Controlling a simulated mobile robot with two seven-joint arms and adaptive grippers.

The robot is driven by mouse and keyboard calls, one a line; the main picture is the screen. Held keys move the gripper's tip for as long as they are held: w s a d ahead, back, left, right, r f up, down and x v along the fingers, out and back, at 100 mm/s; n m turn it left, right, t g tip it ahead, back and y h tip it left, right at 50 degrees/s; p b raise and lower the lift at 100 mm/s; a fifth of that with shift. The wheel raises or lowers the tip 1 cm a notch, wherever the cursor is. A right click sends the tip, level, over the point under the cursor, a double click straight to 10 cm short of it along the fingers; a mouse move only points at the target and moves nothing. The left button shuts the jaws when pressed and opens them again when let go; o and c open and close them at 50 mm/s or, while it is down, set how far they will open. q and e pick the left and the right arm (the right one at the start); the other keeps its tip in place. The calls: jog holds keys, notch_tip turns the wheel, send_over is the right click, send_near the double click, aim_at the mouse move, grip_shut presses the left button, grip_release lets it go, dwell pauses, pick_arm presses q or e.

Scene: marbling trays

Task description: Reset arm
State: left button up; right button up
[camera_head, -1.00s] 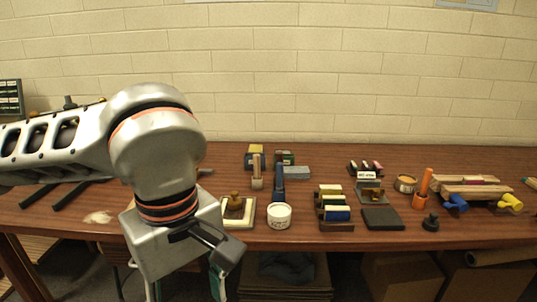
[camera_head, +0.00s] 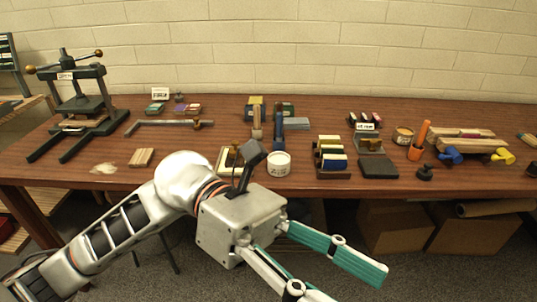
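My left gripper (camera_head: 345,285) hangs in front of the table's front edge, below the tabletop. Its green-padded fingers are spread apart with nothing between them, so it is open and empty. My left arm comes in from the lower left, and its wrist hides part of a pale block with a dark item on it. My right gripper is not in view.
The brown table (camera_head: 225,178) carries a dark press (camera_head: 85,100) at the left, a white tub (camera_head: 278,164), a rack of coloured blocks (camera_head: 331,158), a dark square pad (camera_head: 378,168) and an orange-handled tool (camera_head: 419,140). Cardboard boxes (camera_head: 395,228) stand underneath.

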pick_arm(q)
jog(key=w+a+r+n+t+h, duration=0.2)
jog(key=w+r+n+t+h, duration=0.1)
jog(key=w+n+t+h, duration=0.95)
jog(key=w+a+f+n+t+y, duration=0.55)
jog(key=f+n+t, duration=0.25)
jog(key=n, duration=0.5)
jog(key=w+a+f+n+t+y, duration=0.4)
jog(key=w+f+n+t+y, duration=0.3)
jog(key=n, duration=0.7)
jog(key=s+a+f+n+y, duration=0.1)
jog(key=a+f+n+y, duration=0.3)
jog(key=f, duration=0.5)
jog(key=s+a+f+n+y, duration=0.1)
jog(key=a+f+n+y, duration=0.25)
jog(key=f, duration=0.55)
jog(key=s+a+f+n+g+y, duration=0.2)
jog(key=s+a+f+n, duration=0.1)
jog(key=s+f, duration=0.4)
jog(key=s+a+f+n+g+y+p, duration=0.1)
jog(key=s+a+f, duration=0.5)
jog(key=f, duration=0.7)
jog(key=s+n+g+y, duration=0.1)
jog(key=n+g, duration=0.1)
jog(key=shift+f+n+g, duration=0.3)
jog(key=shift+f+g, duration=0.05)
